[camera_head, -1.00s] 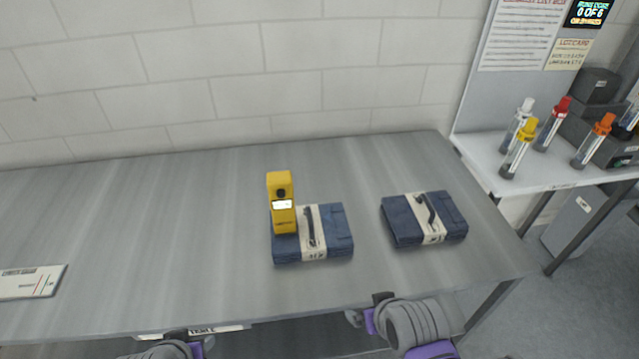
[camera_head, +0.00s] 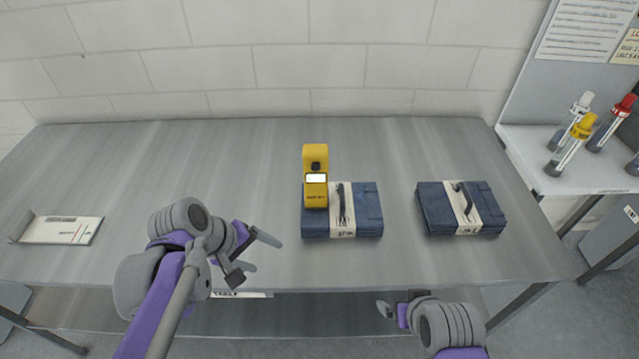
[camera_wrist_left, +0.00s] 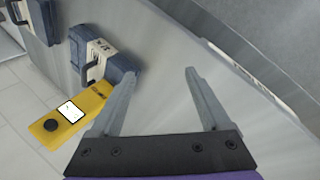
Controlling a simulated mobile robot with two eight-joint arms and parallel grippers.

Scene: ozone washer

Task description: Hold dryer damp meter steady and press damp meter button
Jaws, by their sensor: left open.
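The yellow damp meter (camera_head: 316,192) stands on the left end of a folded blue denim bundle (camera_head: 366,205) on the metal table. It has a dark round knob or button near its top and a small white screen. My left gripper (camera_head: 260,253) is open and empty, to the left of and nearer than the meter. The left wrist view shows its two fingers spread (camera_wrist_left: 160,100), with the meter (camera_wrist_left: 65,120) off to the left, outside the jaws. My right arm shows at the bottom edge, near the table's front; I cannot tell its jaw state.
A second banded denim bundle (camera_head: 461,208) lies to the right. A white card (camera_head: 62,230) lies at the table's left. Capped tubes (camera_head: 575,140) stand on a side shelf at right.

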